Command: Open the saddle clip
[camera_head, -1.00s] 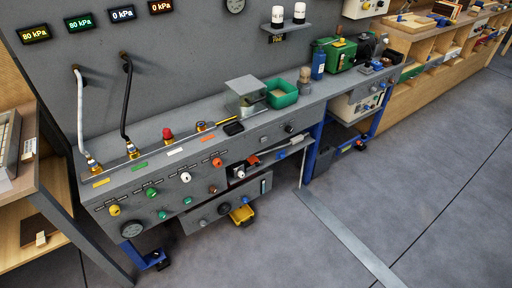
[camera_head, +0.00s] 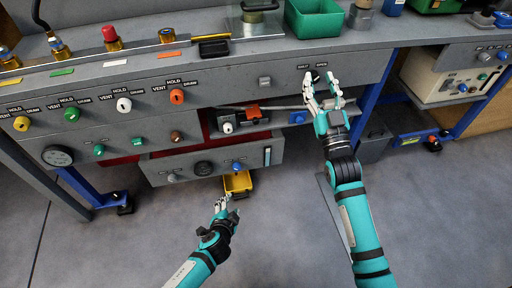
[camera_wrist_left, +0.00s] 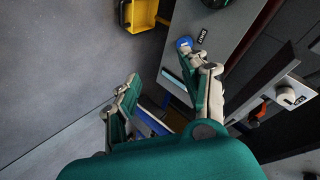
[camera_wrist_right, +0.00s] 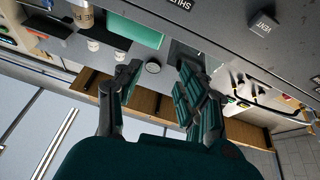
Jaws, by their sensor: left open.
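I cannot tell for certain which part is the saddle clip. A small orange-red piece (camera_head: 253,112) sits in the open bay under the bench, beside a white knob (camera_head: 227,127). The orange piece also shows at the right of the left wrist view (camera_wrist_left: 257,112). My left gripper (camera_head: 224,203) is open and empty, low in front of the yellow bin (camera_head: 237,183). My right gripper (camera_head: 320,80) is raised at the bench front by the SHUT and OPEN labels. Its fingers (camera_wrist_right: 158,78) stand apart with nothing seen between them. Its hand hides part of the panel.
The bench front (camera_head: 150,85) carries several coloured valve knobs. A grey drawer front (camera_head: 215,160) with a blue knob (camera_head: 237,166) juts out below the bay. A green bin (camera_head: 314,18) stands on the bench top. The floor in front is clear.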

